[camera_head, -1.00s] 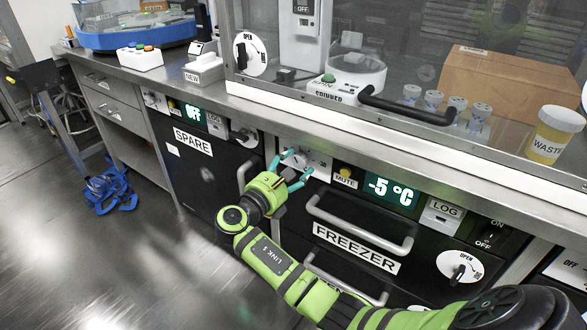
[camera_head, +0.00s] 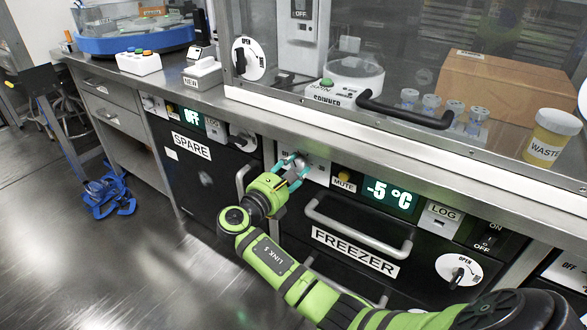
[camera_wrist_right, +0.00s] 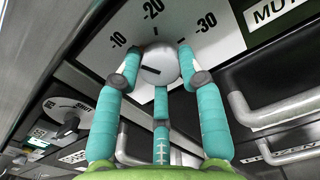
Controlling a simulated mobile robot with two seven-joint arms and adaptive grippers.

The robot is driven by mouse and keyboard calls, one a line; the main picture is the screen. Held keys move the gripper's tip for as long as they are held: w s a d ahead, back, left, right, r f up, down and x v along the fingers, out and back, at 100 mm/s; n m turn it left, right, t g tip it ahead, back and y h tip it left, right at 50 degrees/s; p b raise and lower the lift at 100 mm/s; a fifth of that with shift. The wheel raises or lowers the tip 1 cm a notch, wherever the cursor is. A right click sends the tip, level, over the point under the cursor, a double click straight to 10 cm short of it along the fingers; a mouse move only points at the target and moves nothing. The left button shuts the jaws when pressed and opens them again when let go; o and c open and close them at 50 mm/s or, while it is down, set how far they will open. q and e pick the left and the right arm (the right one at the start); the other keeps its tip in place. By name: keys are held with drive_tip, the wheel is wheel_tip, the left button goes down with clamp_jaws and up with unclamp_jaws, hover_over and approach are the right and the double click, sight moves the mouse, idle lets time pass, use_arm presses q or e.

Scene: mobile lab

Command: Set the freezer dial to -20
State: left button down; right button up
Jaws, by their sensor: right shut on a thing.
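The freezer dial (camera_wrist_right: 158,62) is a round pale knob on a white scale plate marked -10, -20 and -30. A short dark line shows on the left part of its face, not towards the -20 mark (camera_wrist_right: 153,8). My right gripper (camera_head: 293,169) is shut on the dial, its teal fingers around the knob in the right wrist view (camera_wrist_right: 159,58). The freezer display (camera_head: 390,196) reads -5 °C. In the head view the fingers partly hide the dial and its scale. My left gripper is not in view.
The freezer handle (camera_head: 358,231) sticks out to the right of my gripper, below the yellow MUTE button (camera_head: 344,175). The SPARE unit (camera_head: 196,172) is on the left. The steel counter edge (camera_head: 330,146) overhangs the panel.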

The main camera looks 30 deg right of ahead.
drive_tip(key=shift+f+m+p, duration=0.2)
drive_tip(key=shift+m+p, duration=0.1)
drive_tip(key=shift+m, duration=2.1)
drive_tip(key=shift+f+m, duration=0.1)
drive_tip(key=shift+m, duration=0.7)
drive_tip(key=shift+m+b, duration=0.3)
drive_tip(key=shift+m, duration=0.6)
drive_tip(key=shift+a+m+b, duration=0.1)
drive_tip(key=shift+m+b, duration=0.25)
drive_tip(key=shift+m, duration=0.75)
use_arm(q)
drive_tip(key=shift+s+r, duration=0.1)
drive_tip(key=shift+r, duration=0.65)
use_arm(e)
drive_tip(key=shift+m, duration=0.4)
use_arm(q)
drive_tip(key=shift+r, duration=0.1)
use_arm(e)
drive_tip(key=shift+w+r, duration=0.1)
drive_tip(key=shift+r, duration=0.1)
